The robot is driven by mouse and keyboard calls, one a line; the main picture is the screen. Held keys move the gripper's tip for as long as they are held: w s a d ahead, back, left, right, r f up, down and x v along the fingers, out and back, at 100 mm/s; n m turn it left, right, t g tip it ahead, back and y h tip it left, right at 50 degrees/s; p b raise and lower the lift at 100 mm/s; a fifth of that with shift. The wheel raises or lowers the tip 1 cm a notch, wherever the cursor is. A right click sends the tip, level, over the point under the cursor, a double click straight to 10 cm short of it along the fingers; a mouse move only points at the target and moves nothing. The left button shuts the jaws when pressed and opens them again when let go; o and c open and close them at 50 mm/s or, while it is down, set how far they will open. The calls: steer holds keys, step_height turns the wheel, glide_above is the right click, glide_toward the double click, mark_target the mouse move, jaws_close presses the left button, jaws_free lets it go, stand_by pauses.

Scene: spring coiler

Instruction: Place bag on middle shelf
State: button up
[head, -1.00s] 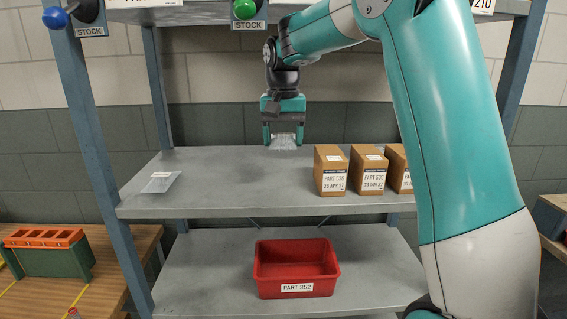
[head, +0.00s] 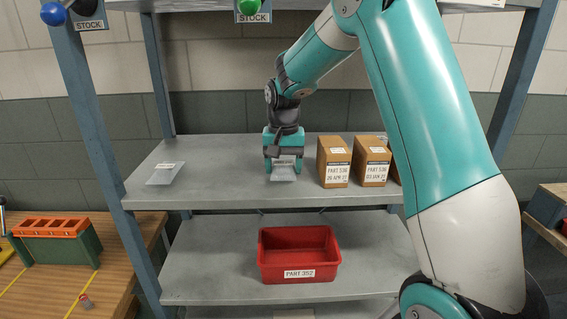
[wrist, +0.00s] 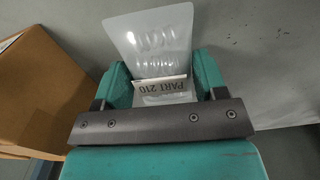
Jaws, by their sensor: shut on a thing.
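My gripper (head: 283,169) is over the middle shelf (head: 225,185), left of the cardboard boxes. It is shut on a clear plastic bag (head: 284,174), whose lower part shows below the fingers close to the shelf surface. I cannot tell whether the bag touches the shelf. In the wrist view the bag (wrist: 153,45) sticks out between the teal fingers, with coils faintly visible inside and a label reading PART 210. Another clear bag (head: 165,174) lies flat at the left end of the same shelf.
Cardboard boxes marked PART 536 (head: 334,162) stand just right of my gripper. A red bin labelled PART 352 (head: 298,255) sits on the shelf below. The shelf between the two bags is clear. A blue upright (head: 92,130) bounds the left side.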

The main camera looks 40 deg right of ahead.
mark_target(283, 163)
steer(key=shift+f, duration=0.1)
steer(key=o, duration=1)
steer(key=shift+r+b, duration=1.15)
steer(key=shift+r, duration=2.75)
